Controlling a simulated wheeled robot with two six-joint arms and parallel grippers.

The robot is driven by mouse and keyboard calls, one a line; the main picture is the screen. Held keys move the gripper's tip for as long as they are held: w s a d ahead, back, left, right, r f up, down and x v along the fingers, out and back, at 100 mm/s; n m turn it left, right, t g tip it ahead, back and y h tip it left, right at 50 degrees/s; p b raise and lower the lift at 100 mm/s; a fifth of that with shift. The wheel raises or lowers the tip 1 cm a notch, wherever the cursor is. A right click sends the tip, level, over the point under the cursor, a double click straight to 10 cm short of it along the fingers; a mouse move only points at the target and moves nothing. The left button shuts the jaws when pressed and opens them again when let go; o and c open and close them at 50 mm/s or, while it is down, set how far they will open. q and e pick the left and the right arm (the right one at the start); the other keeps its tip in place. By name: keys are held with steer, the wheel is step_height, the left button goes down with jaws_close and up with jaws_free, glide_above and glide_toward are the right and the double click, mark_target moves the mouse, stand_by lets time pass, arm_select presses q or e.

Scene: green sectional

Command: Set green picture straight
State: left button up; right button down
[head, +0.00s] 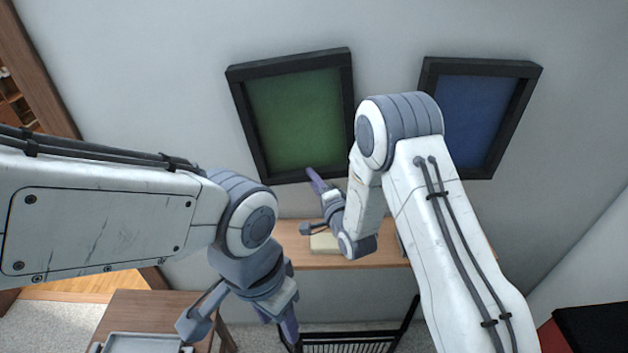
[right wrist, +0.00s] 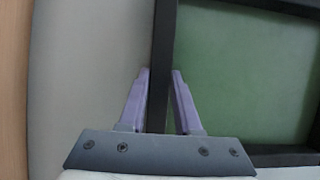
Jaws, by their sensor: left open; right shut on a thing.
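The green picture (head: 296,115) hangs on the wall in a black frame. In the head view its top edge slopes up to the right, and its right edge is partly behind my right arm. My right gripper (head: 318,180) is at the picture's bottom edge. In the right wrist view a black bar of the frame (right wrist: 162,60) passes between the purple fingers of this gripper (right wrist: 160,95), which is shut on it; the green panel (right wrist: 245,75) lies to the right. My left gripper (head: 242,328) is low, open and empty, well below the picture.
A blue picture (head: 472,112) in a black frame hangs to the right, partly behind my right arm. A wooden shelf (head: 300,258) with a pale item (head: 324,243) is below. A small table (head: 140,312) with a tray (head: 140,343) and a black rack (head: 350,345) stand lower. Wall is bare between them.

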mark_target(297, 180)
stand_by(0.6)
steer(key=a+b, duration=0.1)
steer(key=b, duration=0.1)
steer(key=a+f+m+b, duration=0.1)
steer(key=a, duration=0.1)
steer(key=shift+b, duration=0.4)
steer(key=shift+a+r+b, duration=0.15)
steer(key=shift+a+b, duration=0.2)
steer(key=shift+a, duration=0.05)
steer(key=shift+r+m, duration=0.1)
steer(key=shift+m, duration=0.2)
steer(key=c, duration=0.6)
jaws_free()
steer(key=shift+s, duration=0.15)
